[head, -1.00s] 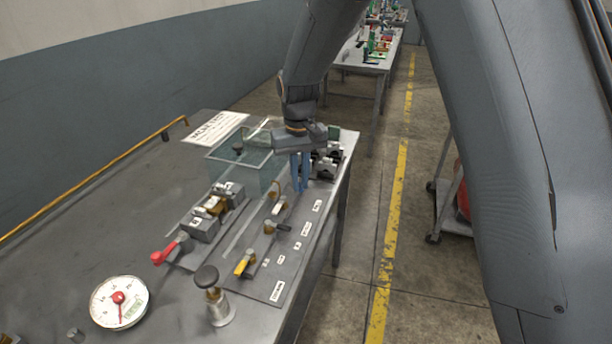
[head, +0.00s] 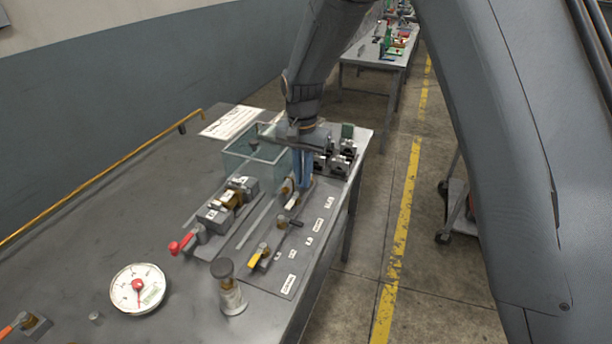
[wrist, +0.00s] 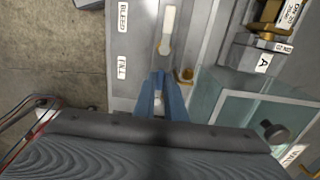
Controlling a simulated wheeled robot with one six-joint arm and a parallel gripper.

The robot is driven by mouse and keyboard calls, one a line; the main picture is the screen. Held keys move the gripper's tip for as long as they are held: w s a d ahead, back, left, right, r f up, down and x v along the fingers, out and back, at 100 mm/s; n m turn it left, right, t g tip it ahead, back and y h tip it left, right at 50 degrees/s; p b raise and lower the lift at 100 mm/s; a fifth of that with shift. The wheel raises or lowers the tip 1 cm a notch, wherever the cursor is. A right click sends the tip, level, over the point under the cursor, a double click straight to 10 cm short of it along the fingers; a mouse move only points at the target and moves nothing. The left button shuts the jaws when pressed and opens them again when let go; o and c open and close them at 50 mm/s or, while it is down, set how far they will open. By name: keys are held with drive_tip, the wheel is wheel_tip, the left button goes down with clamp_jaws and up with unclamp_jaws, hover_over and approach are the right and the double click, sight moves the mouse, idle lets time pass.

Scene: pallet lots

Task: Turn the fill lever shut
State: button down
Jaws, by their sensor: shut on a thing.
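My gripper (head: 304,170) points down at the far part of a grey valve panel (head: 240,262) on the bench. In the wrist view its blue fingers (wrist: 161,96) are shut on a small pale part beside the FILL label (wrist: 122,68). I take this part for the fill lever; the fingers hide most of it, so its angle cannot be told. A cream handle (wrist: 168,20) lies just beyond the fingertips, beside the BLEED label (wrist: 123,15). A brass fitting (wrist: 186,76) is close to the fingers on the right.
A clear tank (head: 236,163) stands left of my gripper and dark blocks (head: 346,160) right of it.

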drive_tip(key=shift+w+r, duration=0.15)
drive_tip(key=shift+w, duration=0.1)
drive_tip(key=c, duration=1.8)
unclamp_jaws()
drive_tip(key=shift+d, duration=0.1)
drive_tip(key=shift+c, duration=0.2)
drive_tip(key=shift+s, duration=0.2)
wheel_tip(320, 180, up, 8)
drive_tip(key=p, duration=0.5)
